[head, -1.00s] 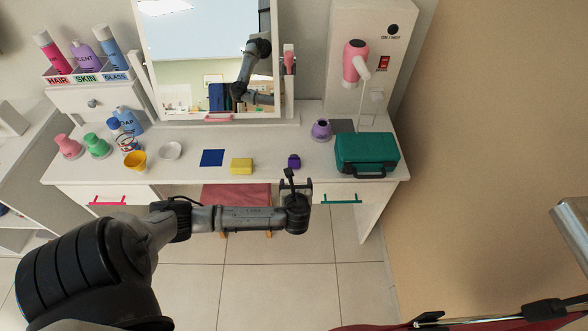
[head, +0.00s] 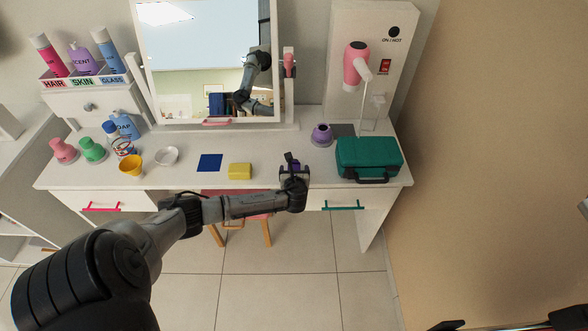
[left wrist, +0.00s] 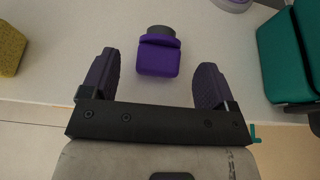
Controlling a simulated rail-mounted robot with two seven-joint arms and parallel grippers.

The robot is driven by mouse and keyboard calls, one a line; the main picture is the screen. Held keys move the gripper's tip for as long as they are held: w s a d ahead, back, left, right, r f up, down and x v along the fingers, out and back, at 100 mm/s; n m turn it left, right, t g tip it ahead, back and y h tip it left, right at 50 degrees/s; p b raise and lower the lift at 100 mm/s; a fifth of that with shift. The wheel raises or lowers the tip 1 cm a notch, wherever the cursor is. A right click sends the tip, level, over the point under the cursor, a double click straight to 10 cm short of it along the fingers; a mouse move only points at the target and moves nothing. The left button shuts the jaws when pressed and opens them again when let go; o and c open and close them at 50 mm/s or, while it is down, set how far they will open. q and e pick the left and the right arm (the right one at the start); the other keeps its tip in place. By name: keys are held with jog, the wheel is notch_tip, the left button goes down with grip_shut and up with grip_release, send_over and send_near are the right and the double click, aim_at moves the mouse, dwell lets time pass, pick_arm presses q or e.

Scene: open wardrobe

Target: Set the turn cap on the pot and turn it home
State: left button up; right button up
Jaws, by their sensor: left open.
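The purple turn cap (left wrist: 159,57) lies near the front edge of the white desk, its grey end pointing to the back. In the head view it is mostly hidden behind my left gripper (head: 293,170). In the left wrist view my left gripper (left wrist: 156,75) is open, with one finger on each side of the cap and a gap on both sides. The round purple pot (head: 321,135) stands farther back on the desk, and a bit of its base shows at the top of the wrist view.
A teal case (head: 368,158) stands right of the cap and a yellow sponge (head: 240,171) left of it. A blue square (head: 209,162), a yellow cup (head: 131,165) and a white bowl (head: 166,156) are farther left. A mirror (head: 205,65) stands behind.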

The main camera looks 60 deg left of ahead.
aim_at(294, 167)
pick_arm(q)
jog(key=shift+b+x, duration=0.3)
jog(key=shift+x, duration=1.05)
jog(key=c, duration=1)
